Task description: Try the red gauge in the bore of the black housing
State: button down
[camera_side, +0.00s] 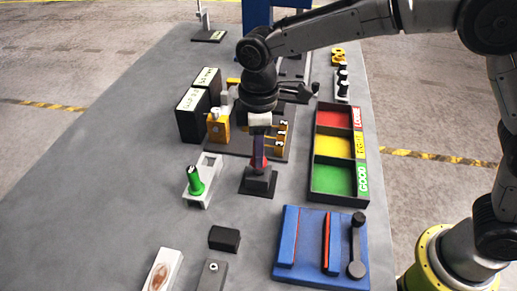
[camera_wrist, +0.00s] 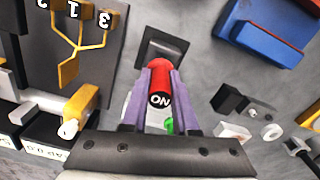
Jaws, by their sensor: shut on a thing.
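The red gauge (camera_wrist: 160,78), its end marked "NO", is between the purple fingers of my gripper (camera_wrist: 160,95), which is shut on it. In the side view my gripper (camera_side: 259,152) points down, right over the black housing (camera_side: 260,184). The housing has a square base and stands on the grey table; it also shows in the wrist view (camera_wrist: 150,48). The gauge's lower end meets the housing in the picture. The bore is hidden, so I cannot tell whether the tip is inside it. A green gauge (camera_side: 195,182) stands in a pale holder (camera_side: 209,162).
A black tray (camera_side: 339,199) with red, yellow and green compartments is at the right. A blue fixture (camera_side: 286,246) stands in front. Black boxes (camera_side: 193,115) and a yellow numbered rack (camera_side: 281,137) stand behind. The table left of the holder is clear.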

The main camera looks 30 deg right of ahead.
dwell(0.4)
jog(key=shift+r, duration=0.35)
jog(key=shift+s, duration=0.1)
dwell(0.5)
jog(key=shift+f, duration=0.55)
dwell(2.0)
jog(key=shift+a+r, duration=0.1)
jog(key=shift+r, duration=0.05)
jog(key=shift+r, duration=0.35)
jog(key=shift+r, duration=0.2)
jog(key=shift+r, duration=2.4)
